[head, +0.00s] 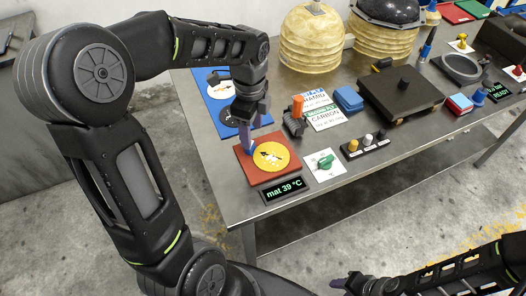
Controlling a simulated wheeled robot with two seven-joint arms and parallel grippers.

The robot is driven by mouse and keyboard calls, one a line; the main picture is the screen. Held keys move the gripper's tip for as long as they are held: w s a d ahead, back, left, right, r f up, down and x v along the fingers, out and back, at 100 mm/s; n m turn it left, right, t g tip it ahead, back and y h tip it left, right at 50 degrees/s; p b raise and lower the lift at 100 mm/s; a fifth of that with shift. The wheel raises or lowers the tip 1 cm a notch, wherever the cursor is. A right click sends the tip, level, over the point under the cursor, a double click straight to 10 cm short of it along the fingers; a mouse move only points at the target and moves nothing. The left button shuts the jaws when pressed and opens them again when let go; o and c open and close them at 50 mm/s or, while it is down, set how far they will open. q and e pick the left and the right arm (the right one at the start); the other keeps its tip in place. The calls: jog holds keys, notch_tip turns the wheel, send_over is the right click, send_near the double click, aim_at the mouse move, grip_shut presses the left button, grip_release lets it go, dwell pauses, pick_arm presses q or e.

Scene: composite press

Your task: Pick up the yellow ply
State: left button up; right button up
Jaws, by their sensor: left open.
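The yellow ply (277,162) is a flat yellow disc with white and dark marks, lying on the red mat (286,178) near the table's front left corner. My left gripper (248,150) points down at the ply's left edge, over the mat. It is open, with no object visible between its fingers. I cannot tell whether its fingertips touch the mat or the ply. My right gripper (342,283) is low at the bottom of the head view, away from the table; its jaws are too small to judge.
A display (285,190) reading "mat 39 °C" and a white plate with a green knob (325,162) sit in front and to the right. A blue mat (214,92) lies behind. A dark press plate (400,95) and a blue block (348,99) stand further right.

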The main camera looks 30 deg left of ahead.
aim_at(268, 153)
pick_arm(q)
jog(key=shift+f+p, duration=0.3)
jog(key=shift+f, duration=2.35)
grip_shut()
